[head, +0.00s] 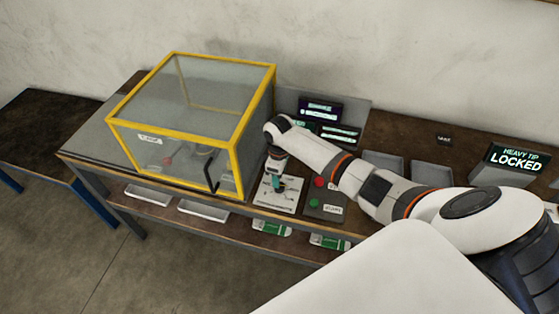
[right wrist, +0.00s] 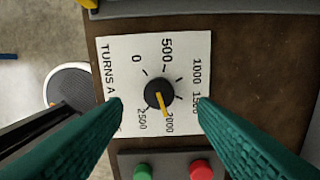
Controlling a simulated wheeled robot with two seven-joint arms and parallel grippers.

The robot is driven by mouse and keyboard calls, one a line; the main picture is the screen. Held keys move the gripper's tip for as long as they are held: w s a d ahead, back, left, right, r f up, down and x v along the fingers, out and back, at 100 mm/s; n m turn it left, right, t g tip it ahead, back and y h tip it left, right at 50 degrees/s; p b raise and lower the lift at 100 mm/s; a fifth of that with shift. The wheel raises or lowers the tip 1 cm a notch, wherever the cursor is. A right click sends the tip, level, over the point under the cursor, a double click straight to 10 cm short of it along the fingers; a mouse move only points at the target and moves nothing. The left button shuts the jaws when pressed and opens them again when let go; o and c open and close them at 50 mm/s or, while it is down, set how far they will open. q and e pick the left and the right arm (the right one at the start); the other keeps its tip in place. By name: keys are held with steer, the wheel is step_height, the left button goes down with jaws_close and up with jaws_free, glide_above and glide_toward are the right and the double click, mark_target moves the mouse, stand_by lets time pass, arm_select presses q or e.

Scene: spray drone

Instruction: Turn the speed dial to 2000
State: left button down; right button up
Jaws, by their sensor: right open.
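The speed dial (right wrist: 158,95) is a black round knob with a yellow pointer, on a white card (right wrist: 120,60) printed with numbers from 0 to 2500. The pointer points down and slightly right in the right wrist view, at the 2000 label (right wrist: 169,121). My right gripper (right wrist: 159,104) is open, its teal fingers apart on either side of the knob, with visible gaps to it. In the head view my right gripper (head: 275,184) points down over the card (head: 288,201) and hides the knob. My left gripper is not in view.
A green button (head: 314,203) and a red button (head: 320,182) sit beside the card. A yellow-framed clear box (head: 190,95) stands left of it. Small screens (head: 320,112) are behind. Grey trays (head: 383,165) and a sign reading HEAVY TIP LOCKED (head: 517,159) are right.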

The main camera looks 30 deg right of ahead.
step_height(320, 180, up, 7)
steer(key=b, duration=0.1)
steer(key=shift+f, duration=0.15)
stand_by(0.4)
